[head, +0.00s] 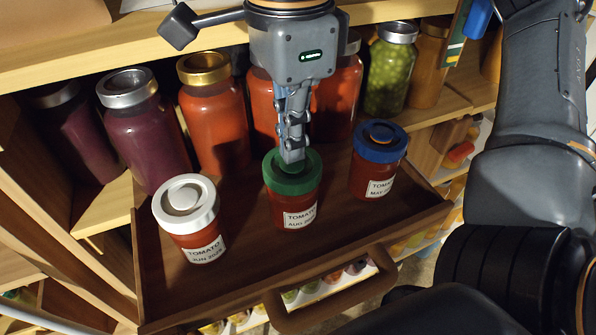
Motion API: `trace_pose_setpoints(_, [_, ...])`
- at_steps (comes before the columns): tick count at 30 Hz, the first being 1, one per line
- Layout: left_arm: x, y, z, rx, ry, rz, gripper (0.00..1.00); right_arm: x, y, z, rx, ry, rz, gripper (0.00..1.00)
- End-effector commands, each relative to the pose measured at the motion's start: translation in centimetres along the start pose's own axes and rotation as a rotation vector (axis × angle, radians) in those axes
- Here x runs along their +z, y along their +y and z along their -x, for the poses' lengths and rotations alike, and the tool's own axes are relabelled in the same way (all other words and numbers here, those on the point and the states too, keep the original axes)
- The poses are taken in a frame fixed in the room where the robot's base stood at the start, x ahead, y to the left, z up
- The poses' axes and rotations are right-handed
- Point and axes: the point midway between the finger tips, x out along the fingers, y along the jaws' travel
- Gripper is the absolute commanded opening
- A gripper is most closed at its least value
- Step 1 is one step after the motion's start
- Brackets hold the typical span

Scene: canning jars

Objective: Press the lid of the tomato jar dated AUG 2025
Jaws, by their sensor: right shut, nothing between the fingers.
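Three tomato jars stand upright in a pulled-out wooden drawer. The middle jar (292,203) has a green lid (309,166) and a label reading TOMATO AUG, with the year hard to read. The left jar (192,240) has a white lid and a label that looks like JUN. The right jar (373,178) has a blue lid and a label that looks like MAY. My right gripper (292,158) points down, shut and empty, with its fingertips at the green lid. They seem to touch it, and they hide part of its top. My left gripper is not in view.
The drawer (245,285) has a front handle (335,299) and bare floor in front of the jars. Behind it, a shelf holds purple jars (135,125), orange-red jars (213,120) and a green jar (388,72), close behind my right gripper. A shelf board runs above.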

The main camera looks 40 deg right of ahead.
Motion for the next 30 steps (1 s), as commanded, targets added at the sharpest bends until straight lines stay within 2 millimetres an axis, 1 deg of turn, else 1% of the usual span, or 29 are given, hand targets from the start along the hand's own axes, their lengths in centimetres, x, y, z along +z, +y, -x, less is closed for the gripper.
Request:
trace_pose_setpoints(1, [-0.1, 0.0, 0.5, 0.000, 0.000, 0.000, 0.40, 0.0, 0.0, 0.7, 0.000, 0.000, 0.001, 0.00])
trace_pose_setpoints(21, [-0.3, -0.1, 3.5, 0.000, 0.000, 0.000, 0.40, 0.0, 0.0, 5.3, 0.000, 0.000, 0.000, 0.00])
trace_pose_setpoints(25, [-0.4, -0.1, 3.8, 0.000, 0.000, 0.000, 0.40, 0.0, 0.0, 5.8, 0.000, 0.000, -0.001, 0.00])
trace_pose_setpoints(30, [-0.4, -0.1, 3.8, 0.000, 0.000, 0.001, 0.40, 0.0, 0.0, 5.8, -0.001, 0.000, -0.001, 0.00])
